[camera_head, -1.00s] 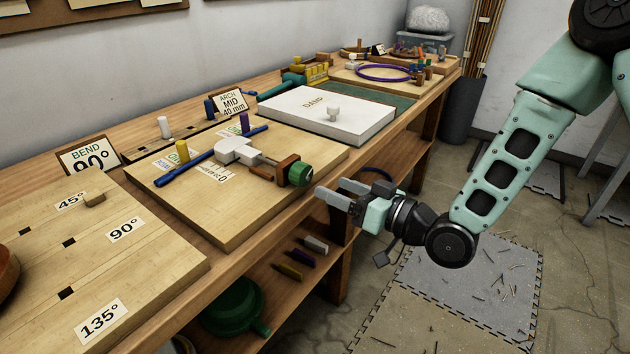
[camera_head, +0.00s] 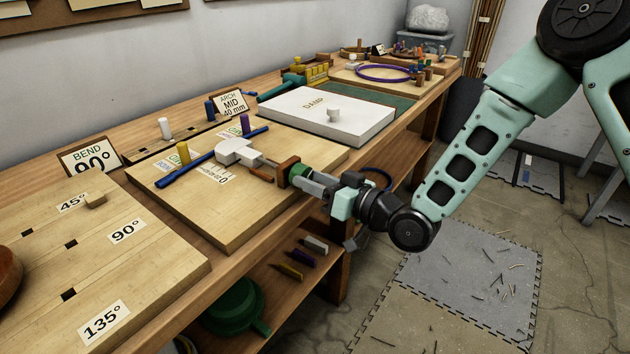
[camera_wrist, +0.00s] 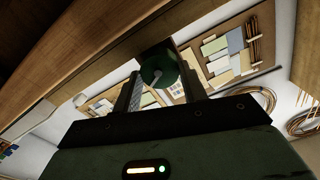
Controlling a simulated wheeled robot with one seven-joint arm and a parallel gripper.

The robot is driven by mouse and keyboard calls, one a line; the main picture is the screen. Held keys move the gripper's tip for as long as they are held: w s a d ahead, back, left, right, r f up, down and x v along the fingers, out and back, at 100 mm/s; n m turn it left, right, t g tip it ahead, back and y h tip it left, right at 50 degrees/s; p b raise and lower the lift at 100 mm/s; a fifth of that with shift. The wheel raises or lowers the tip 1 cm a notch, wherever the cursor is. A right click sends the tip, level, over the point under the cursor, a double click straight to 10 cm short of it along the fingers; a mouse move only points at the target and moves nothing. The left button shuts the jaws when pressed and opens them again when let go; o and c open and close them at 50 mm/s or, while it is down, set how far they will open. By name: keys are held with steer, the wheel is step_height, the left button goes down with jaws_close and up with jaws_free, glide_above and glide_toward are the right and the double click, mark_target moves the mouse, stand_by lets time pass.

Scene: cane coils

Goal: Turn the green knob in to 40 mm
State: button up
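The green knob (camera_head: 298,172) sits at the front end of a screw held in a brown wooden block (camera_head: 285,168) on the bending board (camera_head: 230,232). A white sliding block (camera_head: 238,151) is at the screw's other end, beside a printed scale (camera_head: 214,174) too small to read. My gripper (camera_head: 308,182) is at the knob, coming from the front right. In the wrist view the knob (camera_wrist: 158,68) lies between my two fingertips, one on each side. The fingers look apart; I cannot tell whether they touch it. My gripper hides part of the knob in the head view.
A card (camera_head: 229,104) reads "ARCH MID 40 mm". A blue bar (camera_head: 180,172), a yellow peg (camera_head: 183,152) and a purple peg (camera_head: 244,124) are near the slider. A white slab (camera_head: 330,112) lies behind.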

steer(key=shift+m, duration=0.3)
steer(key=m+p, duration=0.1)
steer(key=m, duration=0.4)
steer(key=shift+d+m, duration=0.1)
steer(key=shift+m, duration=0.2)
steer(key=m, duration=1.6)
steer(key=shift+f+m+p, duration=0.15)
steer(key=shift+m+p, duration=0.25)
steer(key=o, duration=1)
